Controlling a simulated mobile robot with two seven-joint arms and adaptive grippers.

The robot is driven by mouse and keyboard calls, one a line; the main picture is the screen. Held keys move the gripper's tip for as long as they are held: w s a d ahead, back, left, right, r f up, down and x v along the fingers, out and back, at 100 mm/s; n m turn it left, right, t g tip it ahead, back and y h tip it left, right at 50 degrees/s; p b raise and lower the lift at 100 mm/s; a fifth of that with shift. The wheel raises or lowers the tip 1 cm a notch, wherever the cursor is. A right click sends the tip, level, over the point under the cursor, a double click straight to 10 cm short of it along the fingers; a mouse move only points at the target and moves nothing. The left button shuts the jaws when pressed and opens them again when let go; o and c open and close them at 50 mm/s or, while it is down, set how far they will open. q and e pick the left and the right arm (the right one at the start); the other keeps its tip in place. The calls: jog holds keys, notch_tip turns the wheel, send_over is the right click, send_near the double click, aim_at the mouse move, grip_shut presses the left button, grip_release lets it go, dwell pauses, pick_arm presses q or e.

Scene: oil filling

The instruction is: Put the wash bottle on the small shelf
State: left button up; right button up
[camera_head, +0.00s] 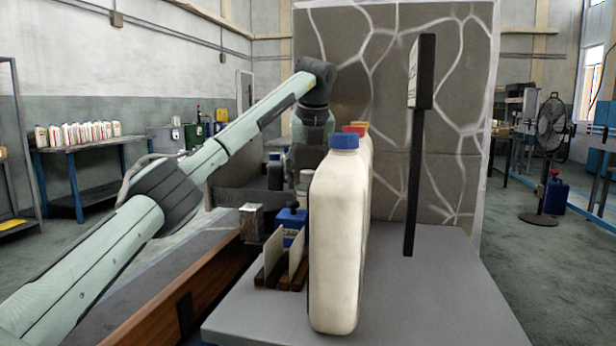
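My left arm reaches in from the left, and its wrist bends down at the dark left gripper (308,158), behind the large white jug. Its fingers are dark and partly hidden, so their opening is unclear. A small whitish bottle or cap (306,180) shows just below it; I cannot tell whether it is held or whether it is the wash bottle. A dark, low shelf-like unit (240,197) stands behind; I cannot tell whether it is the small shelf. My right gripper is not in view.
A tall white jug (338,240) with a blue cap stands on the grey table (440,300), with red- and yellow-capped ones behind it. A slatted brown rack (271,272) and a blue container (291,220) are left of it. A black sign post (414,180) stands right.

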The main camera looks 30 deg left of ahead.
pick_arm(q)
jog(key=shift+o, duration=0.8)
jog(key=shift+r, duration=0.2)
jog(key=v, duration=1.2)
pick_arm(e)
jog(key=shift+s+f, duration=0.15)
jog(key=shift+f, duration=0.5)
